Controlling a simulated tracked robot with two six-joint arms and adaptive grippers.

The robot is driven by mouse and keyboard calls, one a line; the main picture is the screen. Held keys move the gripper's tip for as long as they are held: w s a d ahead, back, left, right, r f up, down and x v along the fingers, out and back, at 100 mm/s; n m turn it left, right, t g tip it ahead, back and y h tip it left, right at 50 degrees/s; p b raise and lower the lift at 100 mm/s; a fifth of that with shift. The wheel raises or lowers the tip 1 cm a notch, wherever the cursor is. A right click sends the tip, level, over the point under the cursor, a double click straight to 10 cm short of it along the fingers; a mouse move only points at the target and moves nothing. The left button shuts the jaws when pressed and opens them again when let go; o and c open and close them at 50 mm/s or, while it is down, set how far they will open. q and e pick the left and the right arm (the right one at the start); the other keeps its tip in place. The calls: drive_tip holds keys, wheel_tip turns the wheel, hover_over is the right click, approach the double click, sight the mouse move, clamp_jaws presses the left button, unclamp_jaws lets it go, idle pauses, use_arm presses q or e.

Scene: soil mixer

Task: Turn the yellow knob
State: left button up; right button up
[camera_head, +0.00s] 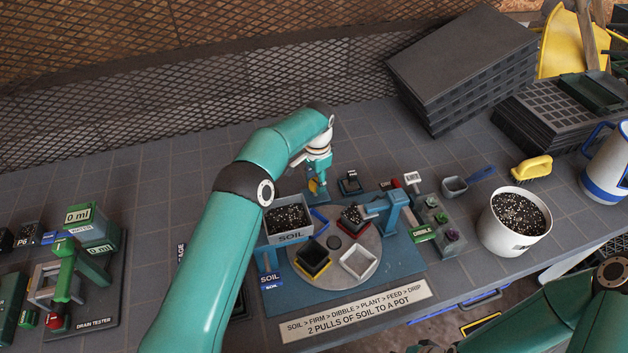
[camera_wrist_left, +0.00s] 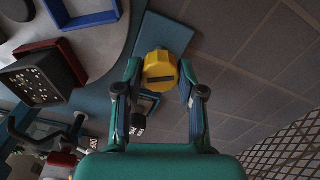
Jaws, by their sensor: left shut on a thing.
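The yellow knob (camera_wrist_left: 160,72) sits between the fingers of my left gripper (camera_wrist_left: 160,80) in the left wrist view. It is faceted, with a dark slot across its face. The gripper is shut on it, one finger on each side. In the head view the knob (camera_head: 313,186) is a small yellow patch under my left gripper (camera_head: 318,178), behind the soil box (camera_head: 288,218). Most of it is hidden there by the gripper. My right arm shows at the lower right of the head view; its fingertips are not seen.
A round grey turntable (camera_head: 318,283) holds several small pots in front of the knob. A dibble station (camera_head: 424,234) stands to the right, and a white soil bucket (camera_head: 514,221) beyond it. A drain tester (camera_head: 92,306) is at the left. The bench behind the knob is clear.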

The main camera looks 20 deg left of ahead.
use_arm(q)
drive_tip(key=m, duration=0.5)
drive_tip(key=shift+s+f, duration=0.25)
drive_tip(key=shift+m, duration=0.4)
drive_tip(key=o, duration=1.1)
drive_tip(key=shift+r, duration=0.1)
drive_tip(key=shift+o, duration=0.2)
drive_tip(key=shift+w, duration=0.1)
drive_tip(key=shift+r, duration=0.2)
drive_tip(key=shift+r, duration=0.3)
wheel_tip(320, 180, up, 11)
